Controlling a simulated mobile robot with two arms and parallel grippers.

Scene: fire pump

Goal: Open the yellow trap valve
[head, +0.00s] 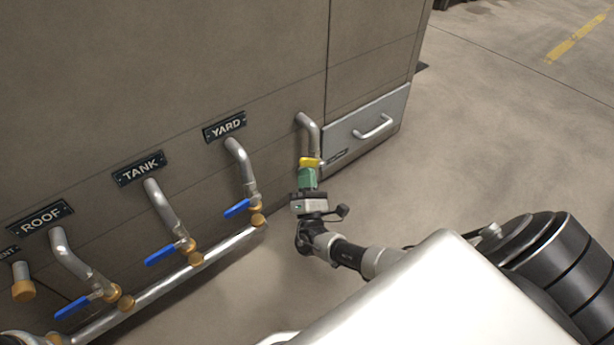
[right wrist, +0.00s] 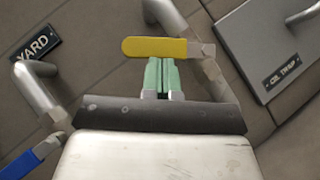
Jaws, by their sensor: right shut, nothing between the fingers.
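The yellow trap valve handle (head: 310,161) is on the pipe at the right end of the panel, beside the silver drawer. In the right wrist view the yellow handle (right wrist: 155,47) lies level across the picture, its right end at a metal valve body (right wrist: 208,60). My right gripper (head: 307,178) has green fingers, shut and empty. In the right wrist view the fingertips (right wrist: 162,62) are just below the handle's middle; I cannot tell whether they touch it. My left gripper is not in view.
Blue-handled valves labelled YARD (head: 238,208), TANK (head: 160,254) and ROOF (head: 74,307) sit left along a silver pipe (head: 150,290). A silver drawer (head: 350,145) with a bar handle stands to the right. The floor (head: 490,150) at right is clear.

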